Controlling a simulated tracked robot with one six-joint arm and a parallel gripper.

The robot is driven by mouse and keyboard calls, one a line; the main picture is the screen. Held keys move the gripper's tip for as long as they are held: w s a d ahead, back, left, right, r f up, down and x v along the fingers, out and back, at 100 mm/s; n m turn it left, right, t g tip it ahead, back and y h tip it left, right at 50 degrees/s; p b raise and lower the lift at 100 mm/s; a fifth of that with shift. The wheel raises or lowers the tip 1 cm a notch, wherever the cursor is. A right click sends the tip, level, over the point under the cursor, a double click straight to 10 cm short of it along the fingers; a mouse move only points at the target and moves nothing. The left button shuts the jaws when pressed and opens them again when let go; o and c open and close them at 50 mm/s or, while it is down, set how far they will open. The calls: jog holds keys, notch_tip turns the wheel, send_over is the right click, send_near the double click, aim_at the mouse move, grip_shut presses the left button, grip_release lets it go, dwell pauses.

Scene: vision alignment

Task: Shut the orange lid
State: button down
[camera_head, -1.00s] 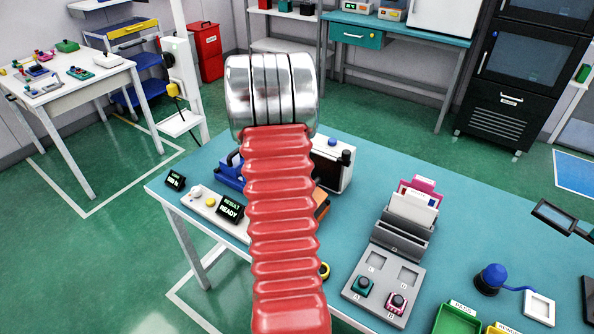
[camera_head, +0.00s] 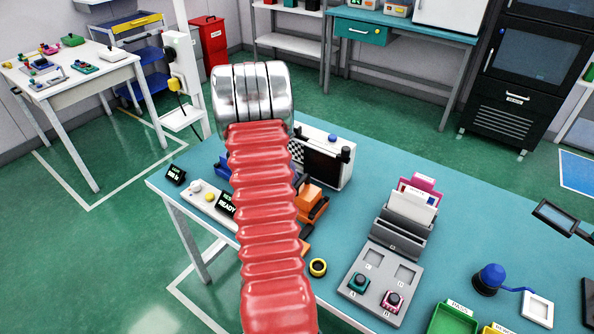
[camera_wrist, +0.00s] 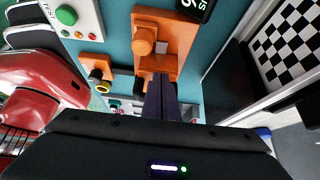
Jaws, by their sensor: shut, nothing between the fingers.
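An orange part (camera_head: 311,198), which looks like the orange lid, shows just right of my red arm in the head view, on the teal table; my arm hides some of it. In the wrist view an orange plate with a round knob (camera_wrist: 165,30) lies just beyond the fingers. My gripper (camera_wrist: 160,82) shows there as dark fingers shut with nothing between them, pointing at the orange plate's near end. I cannot tell whether they touch it, nor how far the lid is open. In the head view my gripper is hidden behind my arm.
A white box with a chequered panel and dark window (camera_head: 328,163) stands behind the orange part. A white panel with buttons and a READY display (camera_head: 228,204) lies left. A yellow-black ring (camera_head: 318,267), grey fixture (camera_head: 378,284), blue-topped button (camera_head: 490,279) and bins stand nearer and right.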

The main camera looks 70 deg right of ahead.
jog(key=shift+r, duration=0.55)
jog(key=v, duration=1.2)
jog(key=shift+w+f, duration=0.15)
jog(key=shift+w, duration=0.25)
jog(key=shift+d, duration=0.1)
